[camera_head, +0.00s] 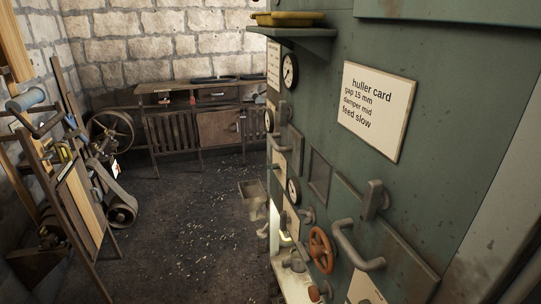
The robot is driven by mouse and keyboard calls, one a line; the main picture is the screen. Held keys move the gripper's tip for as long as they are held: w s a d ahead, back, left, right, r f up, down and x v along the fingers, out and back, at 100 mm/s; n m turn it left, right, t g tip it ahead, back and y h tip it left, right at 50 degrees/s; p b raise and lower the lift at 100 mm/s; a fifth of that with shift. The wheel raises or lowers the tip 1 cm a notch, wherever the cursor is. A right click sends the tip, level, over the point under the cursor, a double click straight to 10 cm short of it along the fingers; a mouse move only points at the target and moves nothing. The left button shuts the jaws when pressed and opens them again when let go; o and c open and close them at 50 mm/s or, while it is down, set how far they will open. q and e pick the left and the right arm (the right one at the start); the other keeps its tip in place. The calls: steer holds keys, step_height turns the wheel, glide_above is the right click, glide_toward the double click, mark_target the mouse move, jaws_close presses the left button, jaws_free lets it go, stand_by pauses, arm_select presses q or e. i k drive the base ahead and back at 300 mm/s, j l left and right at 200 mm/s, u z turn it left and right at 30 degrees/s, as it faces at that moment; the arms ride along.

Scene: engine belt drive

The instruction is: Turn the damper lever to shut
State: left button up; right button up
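Neither of my grippers shows in the head view. A tall green machine cabinet (455,110) fills the right side. On its front a grey bent handle (358,248) sticks out, and a grey upright lever-like handle (375,200) sits just above it. I cannot tell which fitting is the damper lever, and no damper wording is readable beside either handle. An orange-red handwheel (321,250) is to the left of the bent handle. A white card (377,112) above reads "huller card, gap 15 mm, damper mid, feed slow".
Round gauges (290,71) and small fittings line the cabinet's receding face. A shelf (292,32) holding a yellow tray (288,18) juts out at the top. A wooden workbench (200,118) stands at the back wall. Belt-drive machinery (70,190) stands left. The dark floor (180,220) between is mostly open.

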mark_target(275, 167)
steer(key=i+j+z, duration=0.25)
steer(key=j, duration=0.25)
steer(key=i+j+z, duration=0.3)
steer(key=j, duration=0.25)
steer(key=j+z, duration=0.25)
steer(key=j, duration=0.3)
steer(key=i+j+z, duration=0.1)
steer(key=j+z, duration=0.15)
steer(key=j, duration=0.35)
steer(key=j+z, duration=0.3)
steer(key=j, duration=0.3)
steer(key=i+j+z, duration=0.35)
steer(key=j, duration=0.2)
steer(key=i+j+z, duration=0.3)
steer(key=j, duration=0.4)
steer(key=i+j+z, duration=0.35)
steer(key=j, duration=0.4)
steer(key=i+j+z, duration=0.15)
steer(key=j, duration=0.25)
